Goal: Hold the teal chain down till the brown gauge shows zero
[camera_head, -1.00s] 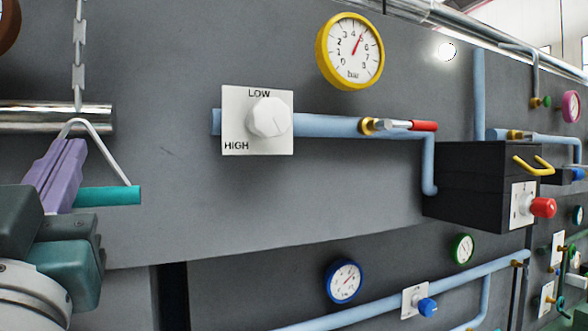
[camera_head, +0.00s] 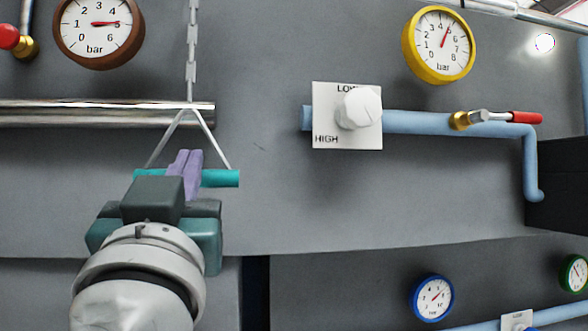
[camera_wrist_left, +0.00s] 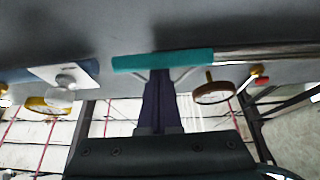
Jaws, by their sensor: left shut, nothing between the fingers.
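The teal chain pull is a teal bar (camera_head: 222,178) on a wire triangle, hanging from a grey chain (camera_head: 191,50). It also shows in the left wrist view (camera_wrist_left: 190,59). My left gripper (camera_head: 186,165) is shut and empty, its lilac fingers in front of the bar, within the triangle's outline. In the left wrist view the fingers (camera_wrist_left: 161,85) end at the bar; I cannot tell whether they touch it. The brown gauge (camera_head: 98,28) is at the upper left, its needle pointing right, near 5 bar. My right gripper is not in view.
A chrome pipe (camera_head: 70,114) runs along the wall behind the chain. To the right are a white LOW/HIGH knob (camera_head: 358,108), a yellow gauge (camera_head: 438,45) and a red-handled valve (camera_head: 500,118). A red knob (camera_head: 9,37) is at the far upper left.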

